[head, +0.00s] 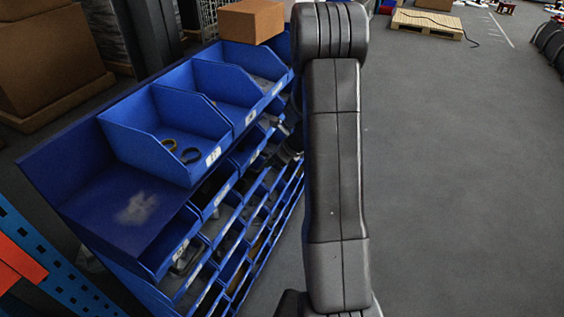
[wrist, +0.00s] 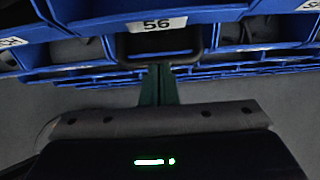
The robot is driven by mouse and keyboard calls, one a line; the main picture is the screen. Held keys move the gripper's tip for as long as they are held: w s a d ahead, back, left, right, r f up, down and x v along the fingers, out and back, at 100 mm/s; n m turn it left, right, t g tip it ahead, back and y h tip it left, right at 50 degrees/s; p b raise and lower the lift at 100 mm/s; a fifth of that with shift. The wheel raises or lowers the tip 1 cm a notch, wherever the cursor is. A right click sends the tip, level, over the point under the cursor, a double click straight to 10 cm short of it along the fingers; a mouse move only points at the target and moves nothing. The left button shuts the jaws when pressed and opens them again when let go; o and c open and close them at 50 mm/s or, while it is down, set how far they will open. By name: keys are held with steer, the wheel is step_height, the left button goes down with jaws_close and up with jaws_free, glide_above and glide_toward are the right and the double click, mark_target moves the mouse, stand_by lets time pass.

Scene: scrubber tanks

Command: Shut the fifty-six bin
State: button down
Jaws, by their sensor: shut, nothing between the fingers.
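The fifty-six bin (wrist: 205,14) is blue, with a white label (wrist: 164,24) reading 56 at the top middle of the wrist view. Only part of its front edge shows, and how far it stands open cannot be told. A dark frame-like part sits just below the label. My gripper (wrist: 158,70) is shut and empty, its narrow dark green fingers pointing at this part below the label. Whether they touch it is unclear. In the head view my arm hides most of the gripper, and I cannot pick out the 56 label there.
A blue rack (head: 75,195) holds rows of labelled bins left of my arm. A large top bin (head: 140,135) holds small rings. A cardboard box (head: 250,20) sits at the rack's far end. Open grey floor (head: 460,180) lies to the right, with a wooden pallet (head: 427,22) far back.

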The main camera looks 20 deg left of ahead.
steer(key=shift+a, duration=0.2)
stand_by(0.3)
steer(key=d+f+v, duration=0.1)
steer(key=d+v, duration=0.1)
steer(key=v, duration=1.1)
steer(key=shift+f+p, duration=0.25)
steer(key=shift+p, duration=0.2)
